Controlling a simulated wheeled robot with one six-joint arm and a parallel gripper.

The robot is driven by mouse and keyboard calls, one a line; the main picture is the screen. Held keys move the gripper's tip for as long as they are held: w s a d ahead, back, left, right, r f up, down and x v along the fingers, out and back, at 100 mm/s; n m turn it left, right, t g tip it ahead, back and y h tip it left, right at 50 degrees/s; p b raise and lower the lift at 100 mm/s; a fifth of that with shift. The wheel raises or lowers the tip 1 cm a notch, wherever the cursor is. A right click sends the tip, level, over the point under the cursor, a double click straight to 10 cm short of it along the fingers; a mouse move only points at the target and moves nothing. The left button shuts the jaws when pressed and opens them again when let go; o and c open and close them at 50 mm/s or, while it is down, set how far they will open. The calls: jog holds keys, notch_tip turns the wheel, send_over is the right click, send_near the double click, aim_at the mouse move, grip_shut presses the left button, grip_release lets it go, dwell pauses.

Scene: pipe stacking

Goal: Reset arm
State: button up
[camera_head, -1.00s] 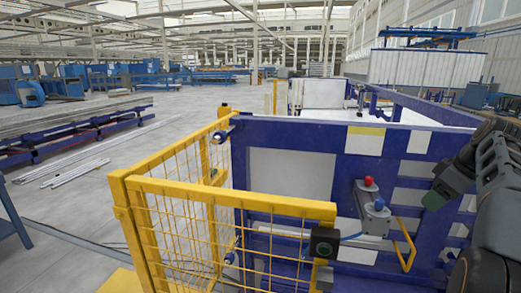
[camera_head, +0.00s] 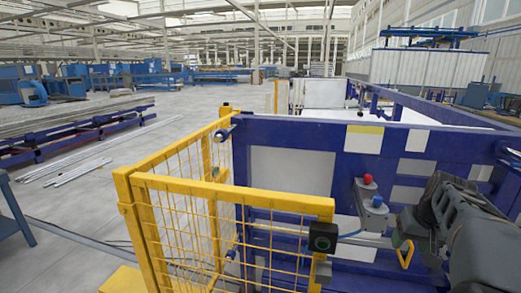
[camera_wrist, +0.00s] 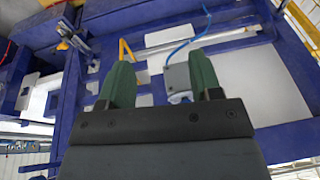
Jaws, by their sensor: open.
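My gripper (camera_wrist: 163,92) shows in the wrist view with two green fingers set apart and nothing between them. Beyond it is the blue machine frame (camera_wrist: 285,135), with a grey control box (camera_wrist: 180,76) past the right finger. In the head view my arm comes in at the right edge, in front of the blue frame (camera_head: 290,132); my gripper's fingertips cannot be made out there. The grey control box with a red button (camera_head: 370,203) is to the left of the arm.
A yellow mesh fence (camera_head: 190,235) stands at the front left of the blue frame. A black button box (camera_head: 322,238) is on its end. A yellow handle (camera_head: 404,253) is close to my arm. Open grey floor (camera_head: 85,205) lies to the left, with pipes (camera_head: 78,172) on it.

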jog(key=s+a+f+n, duration=0.1)
jog(key=s+a+f, duration=0.1)
jog(key=a, duration=0.5)
jog(key=s+a+f+n, duration=0.1)
jog(key=s+a+f, duration=0.2)
jog(key=s+a, duration=0.2)
jog(key=s+a+f+n+t, duration=0.1)
jog(key=s+a, duration=0.3)
jog(key=a, duration=0.5)
jog(key=shift+s+f, duration=0.25)
jog(key=shift+f, duration=0.45)
